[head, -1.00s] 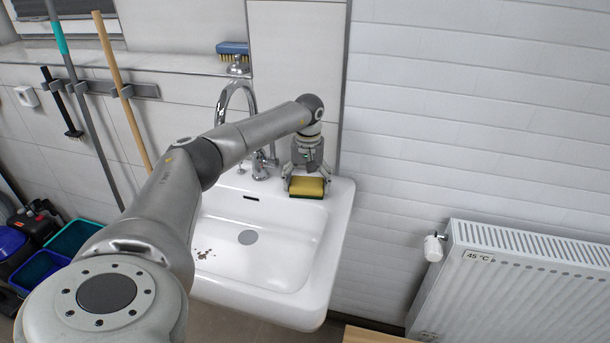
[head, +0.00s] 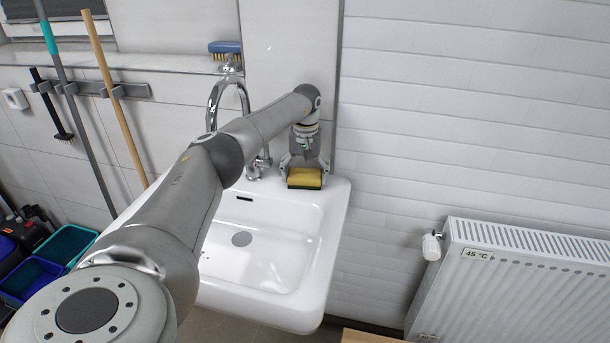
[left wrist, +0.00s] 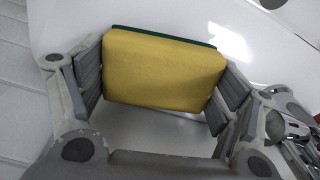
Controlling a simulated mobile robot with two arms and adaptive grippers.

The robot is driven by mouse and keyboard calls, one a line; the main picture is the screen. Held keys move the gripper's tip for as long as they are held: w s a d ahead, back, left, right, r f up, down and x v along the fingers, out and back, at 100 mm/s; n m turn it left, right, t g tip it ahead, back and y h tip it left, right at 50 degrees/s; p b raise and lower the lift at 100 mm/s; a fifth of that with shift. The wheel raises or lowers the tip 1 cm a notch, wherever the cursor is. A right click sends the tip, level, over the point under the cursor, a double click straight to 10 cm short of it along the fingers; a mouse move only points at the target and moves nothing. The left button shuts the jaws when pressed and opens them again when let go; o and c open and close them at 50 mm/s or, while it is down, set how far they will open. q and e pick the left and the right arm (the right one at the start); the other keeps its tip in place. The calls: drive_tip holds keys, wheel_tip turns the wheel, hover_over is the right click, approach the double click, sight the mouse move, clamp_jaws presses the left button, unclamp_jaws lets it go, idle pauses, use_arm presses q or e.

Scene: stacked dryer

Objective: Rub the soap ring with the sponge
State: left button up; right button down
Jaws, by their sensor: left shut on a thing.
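The sponge (head: 305,179) is a yellow block with a dark green layer, over the back right corner of the white sink (head: 318,262). My left gripper (head: 305,171) is shut on it, one finger at each side. In the left wrist view the yellow face of the sponge (left wrist: 163,72) sits between the two finger pads of the left gripper (left wrist: 160,88). I cannot tell whether the sponge touches the rim. The soap ring is almost wholly hidden behind my left arm; only a tiny dark trace (head: 208,253) may show in the basin. My right gripper is not in view.
The chrome tap (head: 214,100) stands just left of the gripper. A blue brush (head: 225,47) lies on the ledge above. The tiled wall is close behind, and a radiator (head: 520,275) stands at the right. The basin around the drain (head: 241,239) is clear.

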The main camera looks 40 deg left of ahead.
use_arm(q)
drive_tip(key=shift+r+p, duration=2.25)
drive_tip(key=shift+r, duration=0.7)
wheel_tip(320, 180, up, 3)
drive_tip(key=p, duration=0.3)
